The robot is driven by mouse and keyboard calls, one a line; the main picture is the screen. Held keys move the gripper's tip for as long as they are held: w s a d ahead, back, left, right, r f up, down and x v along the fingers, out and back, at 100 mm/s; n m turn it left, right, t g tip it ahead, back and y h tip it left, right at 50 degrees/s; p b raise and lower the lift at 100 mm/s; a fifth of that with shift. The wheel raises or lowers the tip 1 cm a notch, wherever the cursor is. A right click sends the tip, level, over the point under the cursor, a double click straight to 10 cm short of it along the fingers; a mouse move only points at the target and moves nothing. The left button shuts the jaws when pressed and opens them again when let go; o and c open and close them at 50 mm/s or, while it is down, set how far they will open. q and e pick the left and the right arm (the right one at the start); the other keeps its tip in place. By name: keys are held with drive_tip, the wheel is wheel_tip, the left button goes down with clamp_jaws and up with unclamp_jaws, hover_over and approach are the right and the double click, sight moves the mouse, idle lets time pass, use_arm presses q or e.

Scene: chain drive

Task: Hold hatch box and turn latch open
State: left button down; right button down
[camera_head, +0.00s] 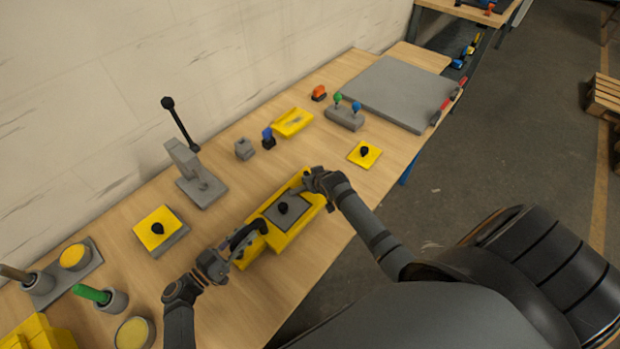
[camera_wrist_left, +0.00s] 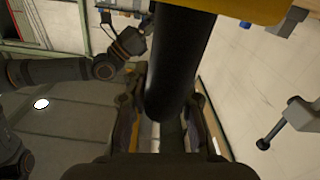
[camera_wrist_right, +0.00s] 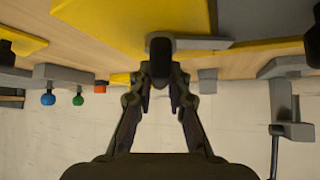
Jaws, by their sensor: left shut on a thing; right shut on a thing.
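The yellow hatch box (camera_head: 306,212) stands near the table's front edge. It has a grey hatch plate (camera_head: 296,212) with a black knob (camera_head: 283,208) on top. My left gripper (camera_head: 232,250) is at the box's left end, shut on a black bar handle (camera_head: 245,234). The handle also shows between its fingers in the left wrist view (camera_wrist_left: 180,65). My right gripper (camera_head: 308,182) is at the box's far right end, shut on a small black part, seemingly the latch (camera_wrist_right: 160,52). The fingers hide most of that part in the head view.
A grey lever stand (camera_head: 190,165) and a yellow-topped block (camera_head: 157,229) stand behind and left of the box. A yellow plate with a black knob (camera_head: 365,154) lies to the right. Cylindrical pots (camera_head: 112,299) crowd the left end. Bare wood surrounds the box.

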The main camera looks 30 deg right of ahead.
drive_tip(key=m+g+h, duration=0.1)
drive_tip(key=m+h, duration=0.1)
drive_tip(key=m, duration=0.1)
drive_tip(key=m+g+h, duration=0.1)
drive_tip(key=m+h, duration=0.2)
drive_tip(key=m, duration=0.1)
drive_tip(key=m+g+h, duration=0.2)
drive_tip(key=m, duration=0.1)
drive_tip(key=shift+m, duration=0.3)
use_arm(q)
drive_tip(key=shift+a, duration=0.1)
use_arm(e)
drive_tip(key=shift+s+d+f+m+g+h, duration=0.1)
drive_tip(key=shift+m+g+h, duration=0.05)
drive_tip(key=shift+m+g, duration=0.4)
drive_tip(key=shift+s+m+g+h, duration=0.1)
drive_tip(key=shift+m+g+h, duration=0.05)
drive_tip(key=shift+m+g, duration=0.35)
drive_tip(key=shift+m, duration=0.25)
drive_tip(key=c, duration=1.3)
unclamp_jaws()
drive_tip(key=shift+w, duration=0.1)
drive_tip(key=shift+r, duration=0.2)
wheel_tip(320, 180, up, 10)
drive_tip(key=shift+f, duration=0.15)
